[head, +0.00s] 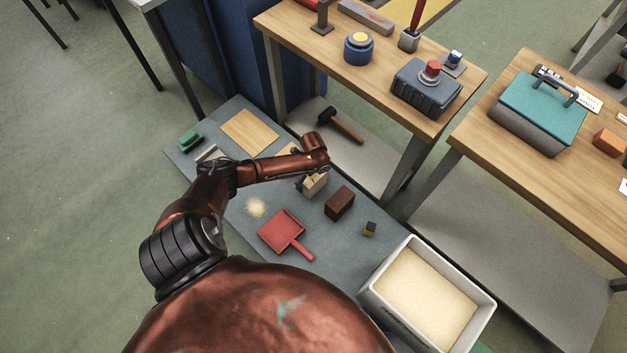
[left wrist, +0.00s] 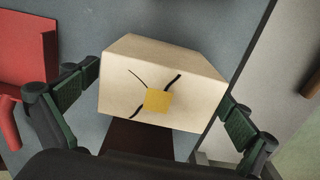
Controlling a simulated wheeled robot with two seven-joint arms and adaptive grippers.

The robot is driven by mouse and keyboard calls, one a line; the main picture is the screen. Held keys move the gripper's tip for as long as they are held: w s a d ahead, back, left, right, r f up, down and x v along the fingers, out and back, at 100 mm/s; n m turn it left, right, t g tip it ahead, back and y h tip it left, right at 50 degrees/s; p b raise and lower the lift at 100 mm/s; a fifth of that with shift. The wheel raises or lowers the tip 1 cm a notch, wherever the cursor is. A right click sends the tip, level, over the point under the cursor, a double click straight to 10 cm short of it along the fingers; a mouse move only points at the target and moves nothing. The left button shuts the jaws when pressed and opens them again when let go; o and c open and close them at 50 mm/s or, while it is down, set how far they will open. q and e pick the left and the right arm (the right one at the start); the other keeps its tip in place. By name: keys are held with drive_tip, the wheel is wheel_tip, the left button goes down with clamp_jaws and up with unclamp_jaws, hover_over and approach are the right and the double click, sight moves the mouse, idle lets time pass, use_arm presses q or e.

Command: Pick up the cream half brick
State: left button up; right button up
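The cream half brick (head: 314,184) is at my left gripper (head: 304,183), on the grey mat area beside a dark brown brick. In the left wrist view the cream half brick (left wrist: 165,85) fills the space between the two fingers, with black curved marks and a yellow square on its near face. One finger is close against each side of it. I cannot tell whether the pads press on it or whether it is off the mat. My left forearm partly covers this spot in the head view. My right gripper is in neither view.
The dark brown brick (head: 339,204) and a small grey-yellow block (head: 370,229) stand nearby. A red dustpan (head: 281,233) lies in front, and a white bin of sand (head: 484,320) is at right. A hammer (head: 341,124) lies under the wooden table (head: 385,112).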

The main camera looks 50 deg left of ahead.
use_arm(q)
drive_tip(key=c, duration=1.6)
drive_tip(key=shift+c, duration=0.5)
drive_tip(key=shift+r, duration=0.15)
